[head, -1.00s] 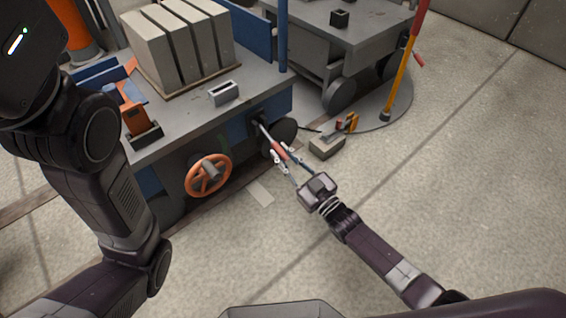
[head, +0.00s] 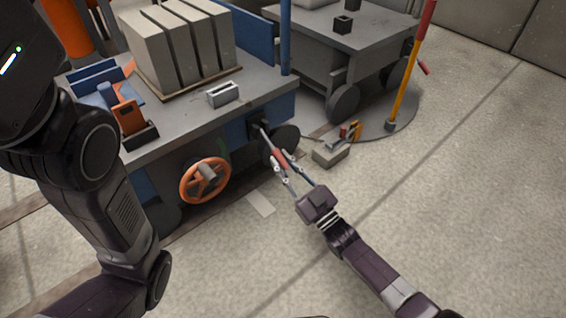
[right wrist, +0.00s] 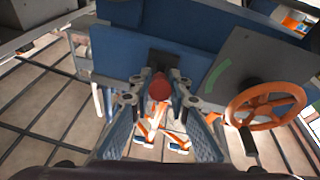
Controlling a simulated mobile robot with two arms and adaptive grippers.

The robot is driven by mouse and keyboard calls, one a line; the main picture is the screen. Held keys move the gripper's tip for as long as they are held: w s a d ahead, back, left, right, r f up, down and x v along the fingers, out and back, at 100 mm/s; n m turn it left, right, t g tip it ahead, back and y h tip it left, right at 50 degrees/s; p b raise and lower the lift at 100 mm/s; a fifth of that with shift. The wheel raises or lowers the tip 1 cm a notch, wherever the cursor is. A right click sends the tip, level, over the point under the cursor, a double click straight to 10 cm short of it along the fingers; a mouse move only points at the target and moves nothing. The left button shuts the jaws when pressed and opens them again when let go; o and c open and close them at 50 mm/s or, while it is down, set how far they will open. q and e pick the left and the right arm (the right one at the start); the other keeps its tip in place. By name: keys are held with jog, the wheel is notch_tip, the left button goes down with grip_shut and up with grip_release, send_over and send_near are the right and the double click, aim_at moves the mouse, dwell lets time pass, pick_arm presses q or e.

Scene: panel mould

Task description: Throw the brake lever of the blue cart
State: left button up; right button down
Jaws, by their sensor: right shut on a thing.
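The blue cart (head: 235,131) stands at the left of the head view, with a grey top. Its brake lever (head: 264,134) sticks out from a black bracket at the cart's front right corner, slanting down toward me, with a red grip. My right gripper (head: 282,161) is shut on the red grip (head: 279,159). In the right wrist view, the round red grip end (right wrist: 160,87) sits between the two fingers of my right gripper (right wrist: 160,101), and the lever's shaft is mostly hidden behind it. My left arm crosses the left side; its gripper does not show.
An orange handwheel (head: 205,180) sits on the cart's front, left of the lever. A grey block with a clamp (head: 331,153) is on the floor to the right, near a yellow-and-red pole (head: 405,75). The floor at right is clear.

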jog(key=c, duration=1.8)
grip_release()
jog(key=shift+f, duration=0.1)
jog(key=v, duration=1.2)
